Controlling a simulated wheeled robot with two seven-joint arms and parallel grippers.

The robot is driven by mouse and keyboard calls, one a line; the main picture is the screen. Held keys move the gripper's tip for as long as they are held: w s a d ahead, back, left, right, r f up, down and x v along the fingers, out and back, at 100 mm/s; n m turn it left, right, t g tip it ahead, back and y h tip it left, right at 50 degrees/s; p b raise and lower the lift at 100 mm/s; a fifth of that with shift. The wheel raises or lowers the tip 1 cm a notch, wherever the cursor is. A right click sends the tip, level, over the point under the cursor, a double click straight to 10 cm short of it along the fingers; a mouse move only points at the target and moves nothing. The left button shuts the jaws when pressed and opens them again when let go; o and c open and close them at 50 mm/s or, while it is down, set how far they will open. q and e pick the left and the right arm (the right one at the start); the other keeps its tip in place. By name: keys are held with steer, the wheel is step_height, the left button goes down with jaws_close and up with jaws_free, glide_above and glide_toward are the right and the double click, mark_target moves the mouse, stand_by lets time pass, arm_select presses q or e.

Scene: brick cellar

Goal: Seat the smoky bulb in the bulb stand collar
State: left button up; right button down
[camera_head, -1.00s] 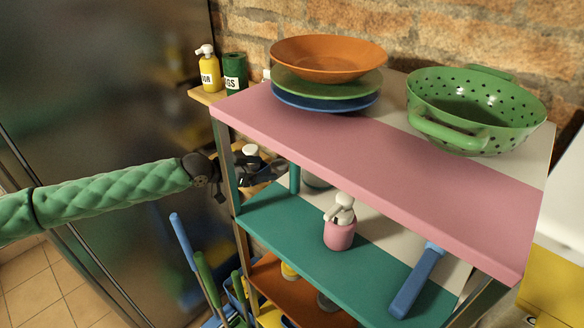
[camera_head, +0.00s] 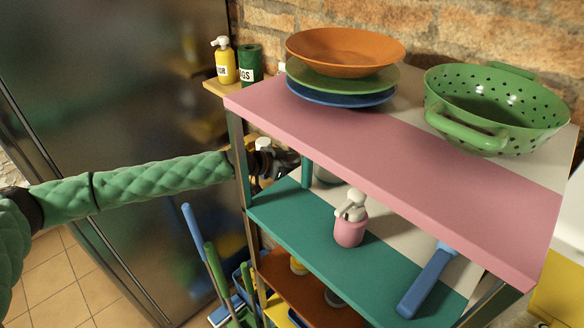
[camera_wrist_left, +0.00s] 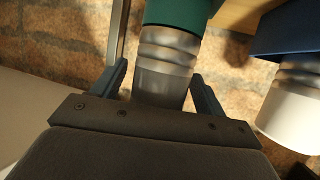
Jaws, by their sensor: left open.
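In the left wrist view the smoky bulb (camera_wrist_left: 160,88) has grey see-through glass and a ribbed metal cap. Its glass lies between the fingers of my left gripper, which is open. The cap points up the picture and meets a dark green collar (camera_wrist_left: 182,12); how deep it sits I cannot tell. To the right a white bulb (camera_wrist_left: 289,115) has its metal cap against a blue block (camera_wrist_left: 291,30). In the head view my left gripper (camera_head: 284,165) is at the left end of the shelf unit, partly hidden behind its post. My right gripper is not in view.
The pink top shelf (camera_head: 400,160) carries stacked plates (camera_head: 345,50) and a green colander (camera_head: 492,110). The teal shelf (camera_head: 300,228) below holds a pink pump bottle (camera_head: 349,230) and a blue-handled tool (camera_head: 425,282). Long handles (camera_head: 215,265) stand left of the unit.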

arm_select(q)
steer(key=shift+a, duration=0.1)
steer(key=c, duration=1)
steer(key=shift+r, duration=0.15)
steer(key=shift+c, duration=0.2)
